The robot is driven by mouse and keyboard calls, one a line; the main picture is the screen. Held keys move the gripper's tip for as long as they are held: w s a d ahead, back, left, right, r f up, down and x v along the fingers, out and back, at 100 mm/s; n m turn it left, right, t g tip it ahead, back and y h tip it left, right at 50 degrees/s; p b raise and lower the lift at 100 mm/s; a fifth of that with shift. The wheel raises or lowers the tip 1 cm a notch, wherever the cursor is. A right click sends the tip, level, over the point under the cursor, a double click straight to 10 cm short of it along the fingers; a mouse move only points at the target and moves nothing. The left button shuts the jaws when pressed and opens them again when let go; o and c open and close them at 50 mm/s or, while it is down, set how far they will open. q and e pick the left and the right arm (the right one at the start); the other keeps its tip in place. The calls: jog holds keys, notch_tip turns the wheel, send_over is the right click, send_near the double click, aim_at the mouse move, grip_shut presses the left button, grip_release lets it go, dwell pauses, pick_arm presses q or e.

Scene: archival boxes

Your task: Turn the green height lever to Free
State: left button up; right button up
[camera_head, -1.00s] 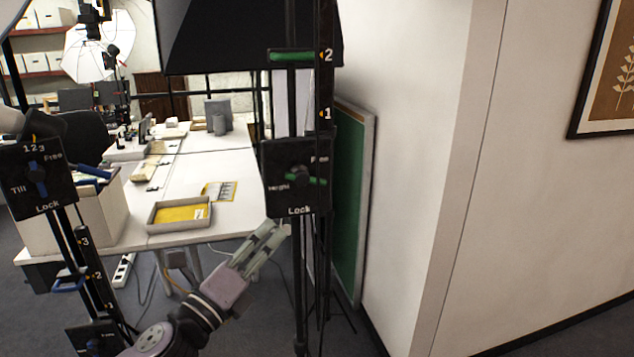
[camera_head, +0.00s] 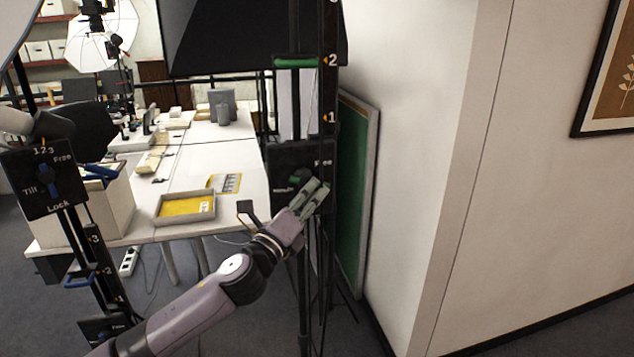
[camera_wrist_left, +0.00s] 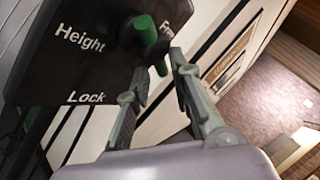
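The green height lever (camera_head: 295,180) sits on a black hub on a dark panel (camera_head: 277,160) marked Height, Free and Lock. My left gripper (camera_head: 318,186) is in front of the panel's lower right part and covers part of the lever and the Lock label. My right gripper is not in view.
Another panel (camera_head: 40,182) with a blue lever and Tilt, Free and Lock labels stands at the left. A white table (camera_head: 225,208) with a tray (camera_head: 160,219) is behind. A green board (camera_head: 352,190) leans by the white wall (camera_head: 420,150) on the right.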

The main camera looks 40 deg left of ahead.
pick_arm(q)
jog(key=shift+p+x, duration=0.35)
jog(key=shift+x, duration=0.95)
jog(key=shift+c, duration=0.6)
grip_shut()
